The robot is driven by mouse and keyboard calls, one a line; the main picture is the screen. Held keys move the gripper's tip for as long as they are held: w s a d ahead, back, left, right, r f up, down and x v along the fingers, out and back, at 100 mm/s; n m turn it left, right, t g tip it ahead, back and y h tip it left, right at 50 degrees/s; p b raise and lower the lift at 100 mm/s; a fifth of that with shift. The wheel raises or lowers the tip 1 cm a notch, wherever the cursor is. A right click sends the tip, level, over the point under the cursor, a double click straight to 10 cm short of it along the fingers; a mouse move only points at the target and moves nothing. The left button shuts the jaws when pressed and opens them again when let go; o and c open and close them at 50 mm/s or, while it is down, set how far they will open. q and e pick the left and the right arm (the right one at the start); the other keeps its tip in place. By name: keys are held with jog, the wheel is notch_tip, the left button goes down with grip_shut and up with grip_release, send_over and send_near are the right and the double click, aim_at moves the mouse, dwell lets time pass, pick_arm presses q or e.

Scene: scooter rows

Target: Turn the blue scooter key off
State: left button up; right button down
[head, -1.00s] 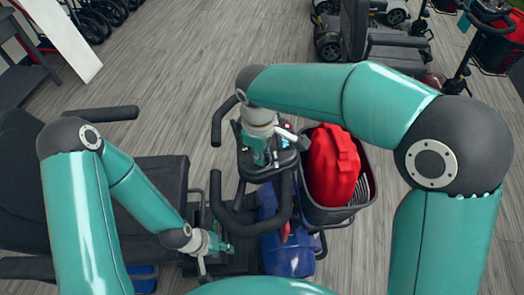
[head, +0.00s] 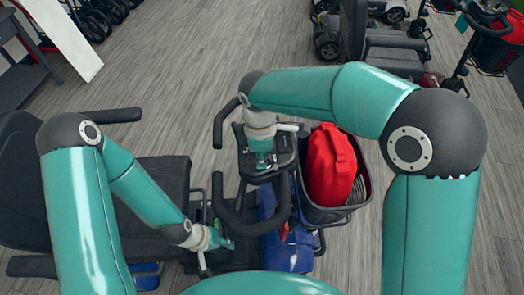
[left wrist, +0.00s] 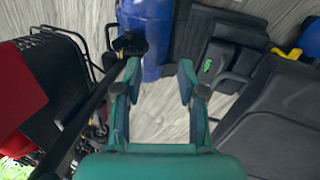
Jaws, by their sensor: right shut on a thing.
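The blue scooter (head: 284,256) stands below me, its dark control console (head: 285,162) between looped black handlebars. My right gripper (head: 264,164) reaches down onto the console from above and is shut at its surface. The key itself is hidden under the gripper's fingers. My left gripper (head: 220,243) is low beside the scooter's steering column, left of the blue body. In the left wrist view its two fingers (left wrist: 160,72) are apart with nothing between them, and the blue body shows beyond them.
A black basket (head: 364,185) holding a red bag (head: 329,166) is fixed right of the console. The dark scooter seat (head: 160,180) is at left. Other scooters (head: 385,45) stand at the upper right. Wooden floor (head: 200,70) is clear behind.

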jog(key=n+p, duration=0.2)
jog(key=n, duration=0.1)
jog(key=shift+r+n, duration=0.2)
jog(key=shift+n, duration=0.1)
jog(key=shift+f+n+g+p, duration=0.1)
jog(key=shift+n+g+p, duration=0.35)
jog(key=shift+n, duration=1.05)
jog(key=c, duration=1.1)
grip_release()
jog(key=r, duration=1.1)
jog(key=shift+w+a+r, duration=0.3)
jog(key=shift+w+r, duration=0.05)
jog(key=shift+r, duration=0.05)
jog(key=shift+s, duration=0.1)
